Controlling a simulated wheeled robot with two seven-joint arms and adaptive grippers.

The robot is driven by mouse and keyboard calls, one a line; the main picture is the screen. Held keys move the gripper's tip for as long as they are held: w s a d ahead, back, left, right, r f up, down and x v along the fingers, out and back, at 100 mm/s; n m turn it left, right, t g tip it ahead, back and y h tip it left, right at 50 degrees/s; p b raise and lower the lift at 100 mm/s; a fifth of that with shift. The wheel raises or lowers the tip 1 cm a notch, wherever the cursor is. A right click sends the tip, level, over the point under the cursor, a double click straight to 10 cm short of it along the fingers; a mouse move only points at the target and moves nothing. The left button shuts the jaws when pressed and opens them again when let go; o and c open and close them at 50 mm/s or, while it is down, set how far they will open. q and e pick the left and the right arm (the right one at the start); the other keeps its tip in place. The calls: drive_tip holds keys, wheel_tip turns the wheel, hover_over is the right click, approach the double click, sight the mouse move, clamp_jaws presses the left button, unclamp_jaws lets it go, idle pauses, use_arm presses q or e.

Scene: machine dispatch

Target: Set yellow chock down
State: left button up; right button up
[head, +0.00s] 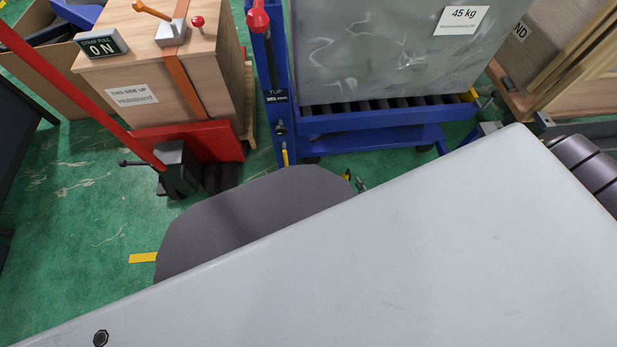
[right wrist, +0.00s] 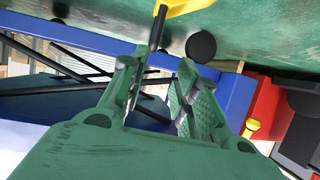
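The yellow chock (right wrist: 188,8) shows at the top edge of the right wrist view, cut off by the frame, with a thin black rod (right wrist: 158,28) running down from it. The chock lies against the green floor, past my fingertips. My green right gripper (right wrist: 170,62) has its two fingers apart, with a gap between them and nothing clearly held. In the head view a small yellow patch (head: 346,175) shows at the foot of the blue lift, and my right gripper (head: 358,183) barely shows beside it, mostly hidden behind my own arm. My left gripper is not in view.
The blue roller lift (head: 375,125) carries a grey block (head: 385,50) labelled 45 kg. A red pallet truck (head: 215,145) with a strapped wooden crate (head: 160,75) stands to its left. A black round part (right wrist: 201,45) sits near the chock. Green floor is free at left.

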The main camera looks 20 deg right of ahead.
drive_tip(key=a+r+n+g+y, duration=0.15)
drive_tip(key=a+r, duration=0.25)
drive_tip(key=a, duration=0.5)
drive_tip(key=a+r+n+g+y, duration=0.1)
drive_tip(key=a+r+g+y, duration=0.2)
drive_tip(key=a, duration=0.6)
drive_tip(key=s+a+r+g, duration=0.1)
drive_tip(key=s+a+r, duration=0.1)
drive_tip(key=r, duration=0.4)
drive_tip(key=s+a+r+n+y, duration=0.1)
drive_tip(key=s+a+r, duration=0.1)
drive_tip(key=r, duration=0.5)
drive_tip(key=s+a+r+g, duration=0.1)
drive_tip(key=s+a+r, duration=0.2)
drive_tip(key=r, duration=0.4)
drive_tip(key=shift+a+r+g, duration=0.2)
drive_tip(key=shift+a+g, duration=0.15)
drive_tip(key=shift+a, duration=0.45)
drive_tip(key=shift+s+n+y, duration=0.1)
drive_tip(key=shift+n+y, duration=0.15)
